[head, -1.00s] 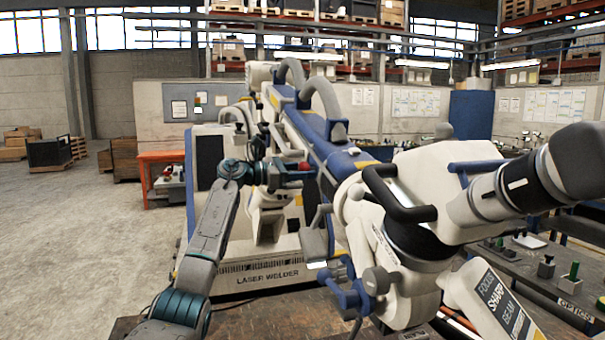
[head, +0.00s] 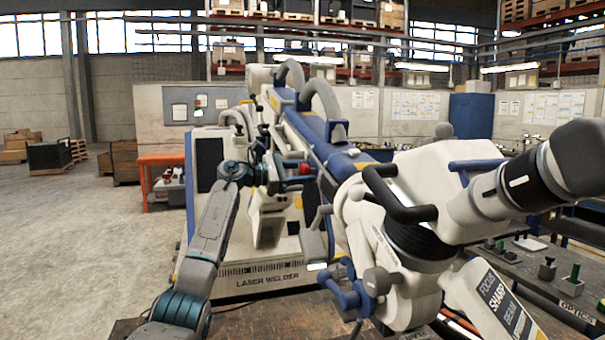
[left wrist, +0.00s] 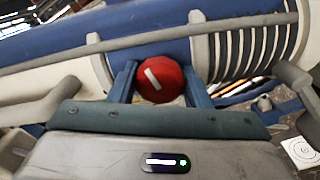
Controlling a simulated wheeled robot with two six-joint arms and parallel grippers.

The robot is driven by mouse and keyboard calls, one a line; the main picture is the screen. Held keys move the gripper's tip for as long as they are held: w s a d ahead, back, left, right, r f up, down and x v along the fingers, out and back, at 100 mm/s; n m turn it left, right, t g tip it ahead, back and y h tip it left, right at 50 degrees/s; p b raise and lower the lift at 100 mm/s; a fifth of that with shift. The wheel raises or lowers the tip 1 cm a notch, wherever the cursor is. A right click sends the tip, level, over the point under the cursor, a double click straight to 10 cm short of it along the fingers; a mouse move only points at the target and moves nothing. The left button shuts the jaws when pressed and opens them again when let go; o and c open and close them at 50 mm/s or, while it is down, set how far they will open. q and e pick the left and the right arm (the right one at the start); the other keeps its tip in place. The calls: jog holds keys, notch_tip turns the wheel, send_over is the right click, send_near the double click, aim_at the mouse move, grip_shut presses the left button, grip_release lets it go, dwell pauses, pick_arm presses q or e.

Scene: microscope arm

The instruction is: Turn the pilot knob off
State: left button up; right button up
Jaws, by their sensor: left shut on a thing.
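The pilot knob (left wrist: 161,80) is red and round with a white bar on its face. In the left wrist view it sits between the two fingers of my left gripper (left wrist: 160,84), below the blue arm of the laser welder. The white bar lies tilted from upper left to lower right. My left gripper is shut on the knob, one finger on each side. In the head view the red knob (head: 305,168) shows at the tip of my left gripper (head: 298,172), beside the blue microscope arm (head: 325,150). My right gripper is not seen.
The white microscope head (head: 445,175) with its black eyepiece and handle fills the right foreground. The laser welder cabinet (head: 265,270) stands behind my left arm. An orange bench (head: 160,158) is at the back left, with open floor before it.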

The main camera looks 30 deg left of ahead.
pick_arm(q)
jog(key=o, duration=1)
jog(key=shift+a, duration=0.1)
jog(key=shift+s+a+f, duration=0.1)
jog(key=shift+s+a, duration=0.05)
jog(key=shift+s, duration=0.1)
jog(key=b+v, duration=0.4)
jog(key=v, duration=0.6)
jog(key=shift+a, duration=0.1)
